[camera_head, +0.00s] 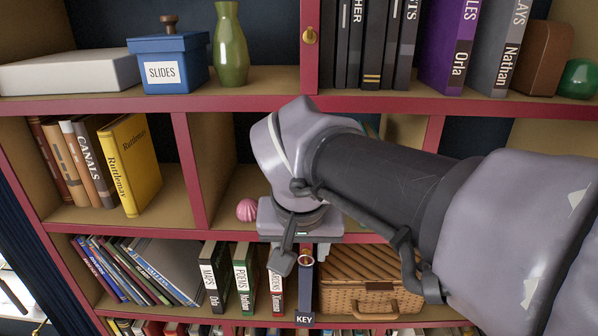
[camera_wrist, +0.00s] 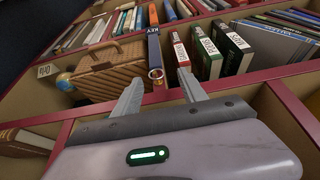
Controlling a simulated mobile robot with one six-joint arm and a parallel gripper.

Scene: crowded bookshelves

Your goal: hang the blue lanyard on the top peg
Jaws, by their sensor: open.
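The blue lanyard (camera_head: 305,288) is a dark blue strap with a KEY tag at its lower end and a brass ring at its top. It hangs against the red upright below my gripper, and also shows in the wrist view (camera_wrist: 154,50). Whatever bears its ring is unclear. The top peg (camera_head: 310,36) is a bare brass knob high on the same upright. My gripper (camera_head: 304,257) is open, pointing down at the ring. In the wrist view the ring appears between the two fingertips (camera_wrist: 160,77); I cannot tell whether they touch it.
A wicker basket (camera_head: 366,283) stands right of the lanyard, and upright books (camera_head: 243,278) stand left of it. A pink shell-like ornament (camera_head: 247,210) sits on the middle shelf near my wrist. A green vase (camera_head: 231,45) and a blue SLIDES box (camera_head: 168,62) stand above.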

